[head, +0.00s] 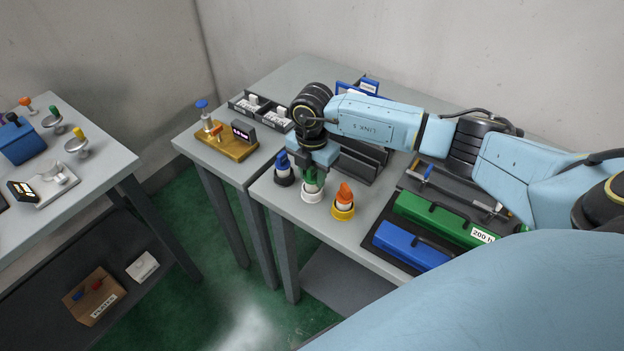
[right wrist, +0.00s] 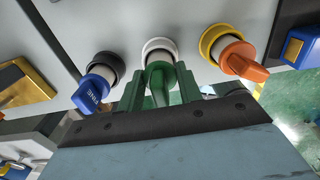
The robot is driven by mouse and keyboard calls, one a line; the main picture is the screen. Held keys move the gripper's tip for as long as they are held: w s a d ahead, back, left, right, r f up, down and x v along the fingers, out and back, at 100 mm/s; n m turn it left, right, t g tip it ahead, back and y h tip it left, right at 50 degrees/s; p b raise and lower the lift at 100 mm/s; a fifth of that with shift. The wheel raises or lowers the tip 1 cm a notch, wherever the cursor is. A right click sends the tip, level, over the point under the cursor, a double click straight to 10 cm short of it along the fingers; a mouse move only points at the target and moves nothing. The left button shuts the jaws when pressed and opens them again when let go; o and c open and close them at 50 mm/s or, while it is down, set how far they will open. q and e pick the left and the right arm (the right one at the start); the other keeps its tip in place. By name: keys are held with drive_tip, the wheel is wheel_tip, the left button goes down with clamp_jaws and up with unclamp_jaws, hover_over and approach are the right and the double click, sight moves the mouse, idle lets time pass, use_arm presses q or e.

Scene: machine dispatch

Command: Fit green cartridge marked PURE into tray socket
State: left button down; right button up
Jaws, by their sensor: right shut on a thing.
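The green cartridge (head: 312,182) stands in a white ring holder (head: 312,196) near the front edge of the table. My right gripper (head: 318,160) is above it, pointing down, and is shut on its green top. In the right wrist view the green cartridge (right wrist: 160,74) sits between my two fingers, with its white body in the white ring (right wrist: 160,45). Its PURE marking cannot be read. I cannot tell which part in view is the tray socket. My left gripper is not in view.
A blue cartridge (head: 283,163) in a black ring and an orange one (head: 344,195) in a yellow ring stand close on either side. A gold-brown base (head: 228,147), grey bins (head: 270,112), and green (head: 440,217) and blue (head: 410,246) boxes share the tables.

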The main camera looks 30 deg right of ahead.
drive_tip(key=shift+r+p, duration=2.7)
drive_tip(key=shift+r, duration=0.75)
